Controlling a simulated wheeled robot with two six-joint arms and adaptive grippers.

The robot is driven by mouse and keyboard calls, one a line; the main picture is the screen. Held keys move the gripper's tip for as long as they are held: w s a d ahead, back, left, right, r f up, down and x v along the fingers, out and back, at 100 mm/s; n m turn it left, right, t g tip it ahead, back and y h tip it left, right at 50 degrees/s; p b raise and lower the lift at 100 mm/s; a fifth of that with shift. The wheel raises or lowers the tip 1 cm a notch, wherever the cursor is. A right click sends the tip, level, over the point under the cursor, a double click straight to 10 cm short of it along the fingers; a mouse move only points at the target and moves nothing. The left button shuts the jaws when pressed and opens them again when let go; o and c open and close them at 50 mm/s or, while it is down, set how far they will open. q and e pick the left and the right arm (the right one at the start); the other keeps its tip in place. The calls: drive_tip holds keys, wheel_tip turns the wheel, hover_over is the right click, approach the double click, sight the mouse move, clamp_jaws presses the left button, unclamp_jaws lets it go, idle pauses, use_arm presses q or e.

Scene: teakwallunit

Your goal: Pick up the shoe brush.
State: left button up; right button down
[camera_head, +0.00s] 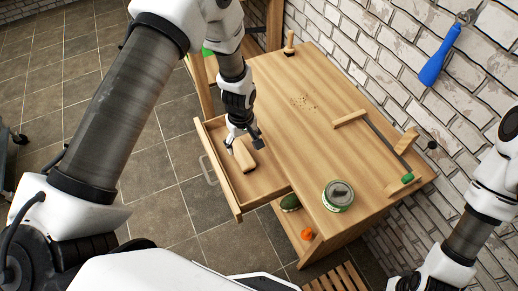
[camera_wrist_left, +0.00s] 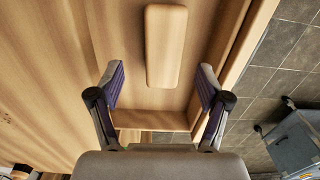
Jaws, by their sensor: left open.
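The shoe brush appears to be the pale wooden block (camera_head: 244,156) lying in the open drawer (camera_head: 268,187) of the wooden bench. In the left wrist view the block (camera_wrist_left: 165,45) shows its smooth, rounded-corner back; any bristles are hidden. My left gripper (camera_head: 244,141) is open just above the drawer, its fingers near the block's far end. In the left wrist view the open fingers (camera_wrist_left: 160,84) are empty, and the block lies ahead of them, roughly between their lines. I cannot tell the exact height gap. My right gripper is not in view; only part of that arm shows.
On the bench top (camera_head: 300,135) stand a round green-rimmed tin (camera_head: 338,195), a small upright wooden-handled item (camera_head: 289,44) and a long bar with wooden ends (camera_head: 380,135). A blue-handled tool (camera_head: 440,55) hangs on the brick wall.

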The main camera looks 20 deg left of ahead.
sight(243, 155)
use_arm(q)
wheel_tip(243, 155, down, 8)
drive_tip(key=shift+s+a+r+p, duration=0.15)
drive_tip(key=shift+r+p, duration=0.1)
drive_tip(key=shift+p, duration=0.2)
drive_tip(key=shift+s+r, duration=0.1)
drive_tip(key=shift+s, duration=0.05)
drive_tip(key=c, duration=1.3)
